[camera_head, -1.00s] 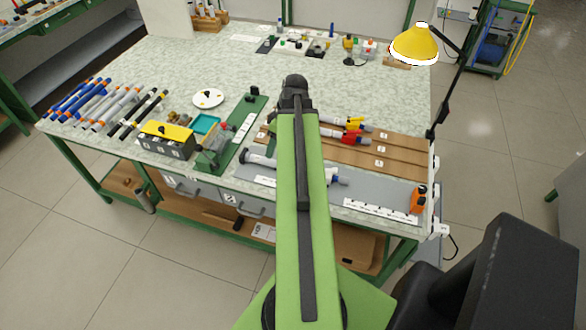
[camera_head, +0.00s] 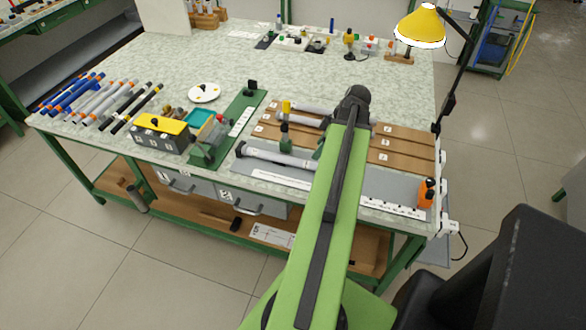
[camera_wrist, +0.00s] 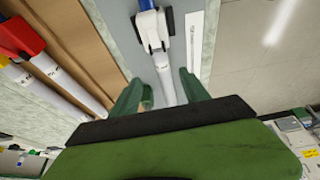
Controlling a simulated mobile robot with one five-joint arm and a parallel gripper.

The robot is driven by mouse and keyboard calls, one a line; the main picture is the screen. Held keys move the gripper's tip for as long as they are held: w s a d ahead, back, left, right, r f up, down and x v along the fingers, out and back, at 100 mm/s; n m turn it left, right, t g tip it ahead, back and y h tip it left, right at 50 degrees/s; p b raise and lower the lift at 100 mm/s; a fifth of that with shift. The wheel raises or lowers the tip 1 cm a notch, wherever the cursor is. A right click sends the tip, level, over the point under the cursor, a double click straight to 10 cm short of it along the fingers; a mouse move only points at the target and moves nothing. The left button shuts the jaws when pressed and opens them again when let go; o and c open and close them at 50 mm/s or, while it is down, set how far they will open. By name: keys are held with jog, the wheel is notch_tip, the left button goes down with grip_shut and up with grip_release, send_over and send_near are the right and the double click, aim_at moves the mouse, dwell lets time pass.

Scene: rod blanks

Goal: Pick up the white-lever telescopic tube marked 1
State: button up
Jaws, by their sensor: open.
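The white-lever telescopic tube (camera_wrist: 165,85) lies on the grey mat at the bench front. In the wrist view its white lever clamp and blue end are at the top, and dark text on its shaft is too small to read. In the head view its pale shaft (camera_head: 275,155) shows, and my arm hides its lever end. My gripper (camera_wrist: 160,92) is open, its green fingers on either side of the shaft; I cannot tell whether they touch it. In the head view my gripper (camera_head: 302,145) is over the tube, partly hidden by my arm.
Tubes with a red lever (camera_wrist: 20,36) and a yellow lever lie beside it on the brown rack (camera_head: 400,143). A green fixture (camera_head: 225,130) stands to the left. An orange item (camera_head: 427,191) and a yellow lamp (camera_head: 420,26) are at the right.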

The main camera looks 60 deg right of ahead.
aim_at(310, 162)
jog(key=b+x, duration=0.2)
jog(key=x, duration=0.2)
jog(key=shift+s+f, duration=0.1)
jog(key=shift+f, duration=0.1)
jog(key=shift+b, duration=0.3)
jog(key=b+x, duration=0.5)
jog(key=shift+s+f, duration=0.25)
jog(key=shift+w+r, duration=0.1)
jog(key=shift+r, duration=0.05)
jog(key=shift+c, duration=0.3)
jog(key=c, duration=1)
jog(key=shift+r+p, duration=0.15)
jog(key=shift+p, duration=0.15)
